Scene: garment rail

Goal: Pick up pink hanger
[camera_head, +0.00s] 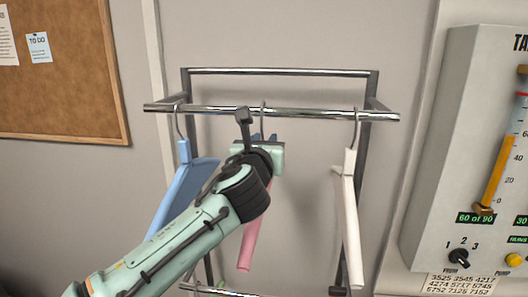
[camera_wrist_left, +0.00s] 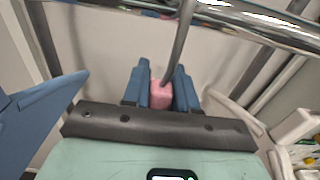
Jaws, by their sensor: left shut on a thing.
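The pink hanger (camera_head: 250,232) hangs in the middle of the metal rail (camera_head: 300,113), between a blue hanger and a white one. My left arm covers much of it in the head view; its lower pink arm and its metal hook show. My left gripper (camera_head: 262,138) is at the top of the pink hanger. In the left wrist view, the blue fingers of the left gripper (camera_wrist_left: 161,88) are shut on the pink neck block (camera_wrist_left: 161,94), just below the hook. The hook runs up to the rail (camera_wrist_left: 250,25). My right gripper is in neither view.
The blue hanger (camera_head: 183,152) hangs close on the left, and the white hanger (camera_head: 350,205) hangs on the right. A corkboard (camera_head: 65,75) is on the wall at left. A panel with a gauge and knobs (camera_head: 460,150) stands at right.

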